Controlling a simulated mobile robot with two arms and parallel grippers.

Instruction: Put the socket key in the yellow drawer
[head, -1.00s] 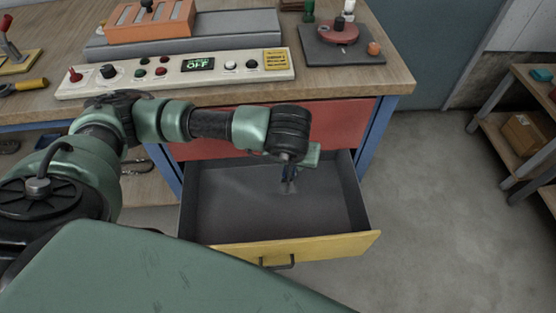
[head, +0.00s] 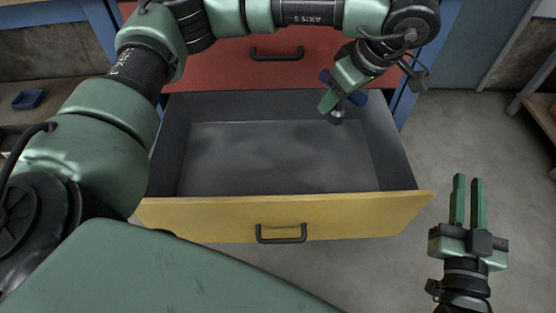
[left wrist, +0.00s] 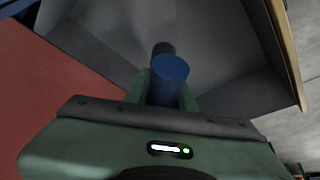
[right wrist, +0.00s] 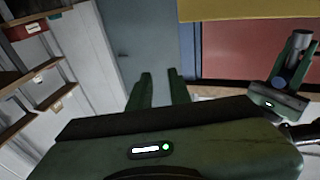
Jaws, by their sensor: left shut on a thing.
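The yellow drawer (head: 285,218) is pulled open below a red drawer, and its grey inside looks empty. My left gripper (head: 343,98) is over the drawer's right part, shut on the socket key. The key's blue part (head: 327,77) and its grey metal end (head: 337,117) show around the fingers. In the left wrist view the blue end (left wrist: 170,70) sits between the fingers, with a dark part beyond it. The key also shows in the right wrist view (right wrist: 301,42). My right gripper (head: 468,205) is open and empty, right of the drawer.
The red drawer (head: 222,48) is shut above the yellow one. A small blue tray (head: 27,99) lies on a shelf at the left. The floor right of the drawer is clear, with a shelf at the far right.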

